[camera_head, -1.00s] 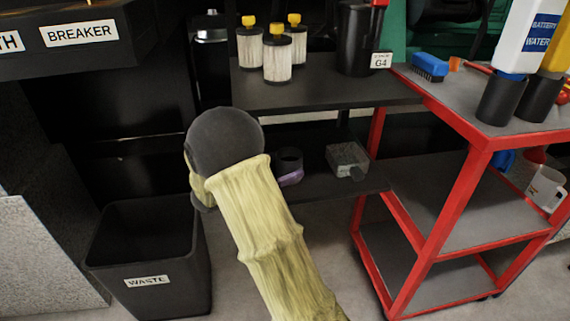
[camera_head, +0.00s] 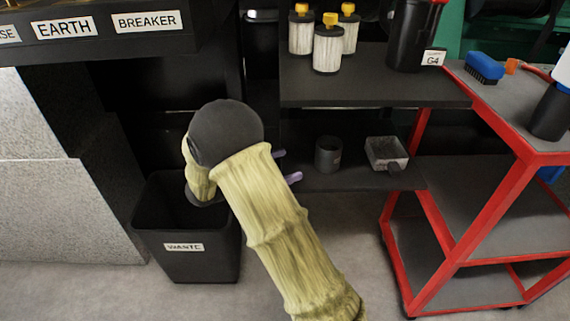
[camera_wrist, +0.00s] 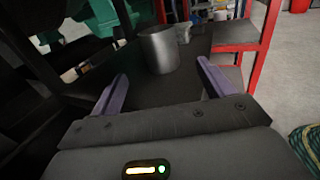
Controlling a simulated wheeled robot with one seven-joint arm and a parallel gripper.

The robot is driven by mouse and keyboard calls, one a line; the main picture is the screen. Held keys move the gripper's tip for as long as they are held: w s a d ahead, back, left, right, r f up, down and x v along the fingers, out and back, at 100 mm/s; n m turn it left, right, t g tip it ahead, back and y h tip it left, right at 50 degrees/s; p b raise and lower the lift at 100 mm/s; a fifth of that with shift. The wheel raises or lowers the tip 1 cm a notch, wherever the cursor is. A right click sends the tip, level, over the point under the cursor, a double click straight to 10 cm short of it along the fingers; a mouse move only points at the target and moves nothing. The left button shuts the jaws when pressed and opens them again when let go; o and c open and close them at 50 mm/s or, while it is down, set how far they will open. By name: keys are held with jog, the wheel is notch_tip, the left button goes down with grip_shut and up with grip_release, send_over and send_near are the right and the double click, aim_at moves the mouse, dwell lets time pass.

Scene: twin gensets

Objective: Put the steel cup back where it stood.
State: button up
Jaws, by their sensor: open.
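The steel cup (camera_head: 328,155) is a plain grey cylinder standing upright on the dark lower shelf (camera_head: 350,180). In the wrist view the cup (camera_wrist: 158,50) stands beyond the fingertips, centred between them. My gripper (camera_head: 288,166) has purple fingers spread apart and empty, pointing at the cup from its left in the head view. In the wrist view my gripper (camera_wrist: 160,76) shows both fingers open with a gap before the cup. My arm hides the gripper's body in the head view.
A square grey tray (camera_head: 387,152) sits right of the cup on the same shelf. The upper shelf (camera_head: 370,88) holds several filters (camera_head: 327,50) and a black container (camera_head: 413,35). A red cart (camera_head: 480,210) stands right, a waste bin (camera_head: 188,225) at lower left.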

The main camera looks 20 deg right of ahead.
jog(key=w+n+t+y, duration=0.1)
jog(key=n, duration=0.1)
jog(key=w+d+n+t+y, duration=0.1)
jog(key=w+n+t, duration=0.1)
jog(key=n, duration=0.1)
jog(key=w+n+t+y, duration=0.1)
jog(key=n+t, duration=0.1)
jog(key=shift+w+d+r+n, duration=0.25)
jog(key=shift+d+r+n, duration=0.05)
jog(key=shift+d+r, duration=0.05)
jog(key=w+a+n+t+y, duration=0.1)
jog(key=a+n+t+y, duration=0.35)
jog(key=n+y, duration=1.2)
jog(key=s+a+f+n+g+h, duration=0.3)
jog(key=s+n, duration=0.6)
jog(key=n, duration=0.9)
jog(key=s+d+f+n+g+y, duration=0.1)
jog(key=s+d+f+n+g, duration=0.2)
jog(key=s+n, duration=0.7)
jog(key=s+g, duration=0.2)
jog(key=s, duration=0.2)
jog(key=shift+n+g, duration=0.35)
jog(key=shift+s+d+y, duration=0.1)
jog(key=shift+y, duration=0.15)
